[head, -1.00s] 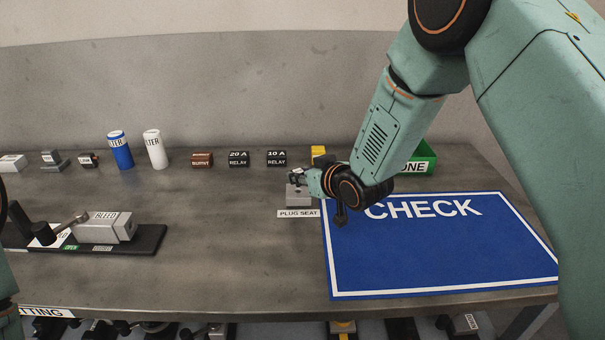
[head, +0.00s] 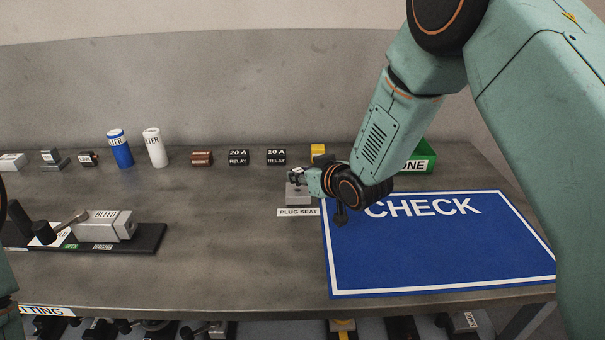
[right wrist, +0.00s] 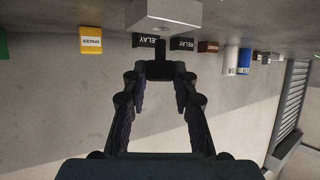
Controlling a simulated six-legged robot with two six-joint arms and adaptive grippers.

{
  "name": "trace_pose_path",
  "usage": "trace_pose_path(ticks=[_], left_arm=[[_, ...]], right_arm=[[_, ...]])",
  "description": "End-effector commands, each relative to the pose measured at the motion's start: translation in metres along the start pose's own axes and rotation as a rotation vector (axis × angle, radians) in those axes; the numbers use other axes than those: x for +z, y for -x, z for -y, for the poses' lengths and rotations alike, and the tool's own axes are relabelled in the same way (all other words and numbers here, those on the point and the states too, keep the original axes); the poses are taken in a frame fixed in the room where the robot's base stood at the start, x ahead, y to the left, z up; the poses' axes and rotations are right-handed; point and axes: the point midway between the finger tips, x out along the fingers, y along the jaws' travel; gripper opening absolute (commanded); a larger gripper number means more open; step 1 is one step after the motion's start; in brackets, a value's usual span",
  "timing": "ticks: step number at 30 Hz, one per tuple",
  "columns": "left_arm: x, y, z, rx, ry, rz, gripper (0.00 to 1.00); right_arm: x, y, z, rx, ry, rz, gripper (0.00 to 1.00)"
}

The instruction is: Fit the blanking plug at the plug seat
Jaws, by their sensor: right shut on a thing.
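The plug seat (head: 298,195) is a small grey block behind its white "PLUG SEAT" label, left of the blue mat. It also shows at the top of the right wrist view (right wrist: 166,13). My right gripper (head: 299,176) is at the top of the seat, reaching in from the right. My left gripper is out of view.
The blue CHECK mat (head: 440,250) lies right of the seat, with a green bin (head: 424,158) behind it. Relays (head: 238,158), filters (head: 155,148) and a yellow block (head: 318,151) line the back. The bleed valve (head: 105,226) stands left. The bench middle is clear.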

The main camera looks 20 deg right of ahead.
Motion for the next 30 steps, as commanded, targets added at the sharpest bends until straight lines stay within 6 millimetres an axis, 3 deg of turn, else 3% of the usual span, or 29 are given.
trace_pose_path(ticks=[30], left_arm=[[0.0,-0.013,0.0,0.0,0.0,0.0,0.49]], right_arm=[[0.02,-0.01,0.0,0.0,0.0,-0.001,0.0]])
